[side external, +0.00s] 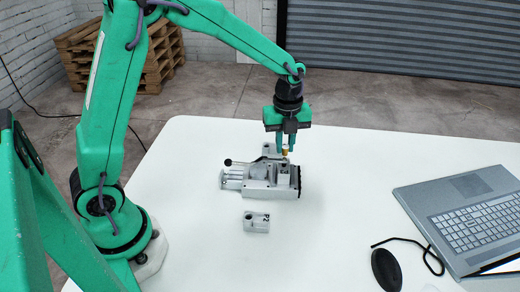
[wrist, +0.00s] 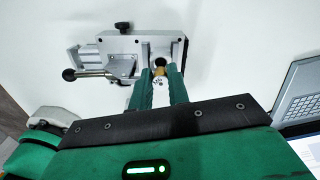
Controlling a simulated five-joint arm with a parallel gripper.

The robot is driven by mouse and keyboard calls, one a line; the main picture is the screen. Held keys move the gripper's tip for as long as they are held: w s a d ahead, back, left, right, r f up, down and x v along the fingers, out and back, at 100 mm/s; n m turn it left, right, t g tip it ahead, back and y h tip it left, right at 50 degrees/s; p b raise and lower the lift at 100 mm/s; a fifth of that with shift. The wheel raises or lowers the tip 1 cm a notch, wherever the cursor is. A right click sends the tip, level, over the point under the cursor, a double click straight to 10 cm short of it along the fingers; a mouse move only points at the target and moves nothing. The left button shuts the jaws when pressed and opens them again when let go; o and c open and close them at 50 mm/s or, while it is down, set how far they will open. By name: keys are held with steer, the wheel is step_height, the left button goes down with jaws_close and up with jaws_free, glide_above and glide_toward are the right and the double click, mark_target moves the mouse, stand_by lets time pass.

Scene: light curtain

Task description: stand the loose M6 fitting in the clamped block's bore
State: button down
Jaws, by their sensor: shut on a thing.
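My gripper (side external: 286,144) points down over the right part of the clamp and is shut on a small brass fitting (side external: 285,153). In the wrist view the brass fitting (wrist: 159,72) shows between the two green fingertips (wrist: 160,82). The clamped block (side external: 285,172) is light grey and sits in the grey vise (side external: 235,182). In the wrist view a dark round bore (wrist: 160,62) shows just beyond the fitting, which overlaps its near edge. The fitting looks roughly upright; whether its lower end touches the block or enters the bore I cannot tell.
A loose grey block (side external: 256,222) lies on the white table (side external: 190,245) in front of the vise. The vise's lever with a black ball (wrist: 69,75) sticks out left. A laptop (side external: 470,210) and a black mouse (side external: 386,269) are at the right.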

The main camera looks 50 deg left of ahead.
steer(key=shift+f, duration=0.8)
steer(key=shift+f, duration=0.45)
stand_by(2.3)
steer(key=c, duration=1)
jaws_free()
steer(key=shift+r, duration=0.1)
steer(key=shift+r, duration=3.4)
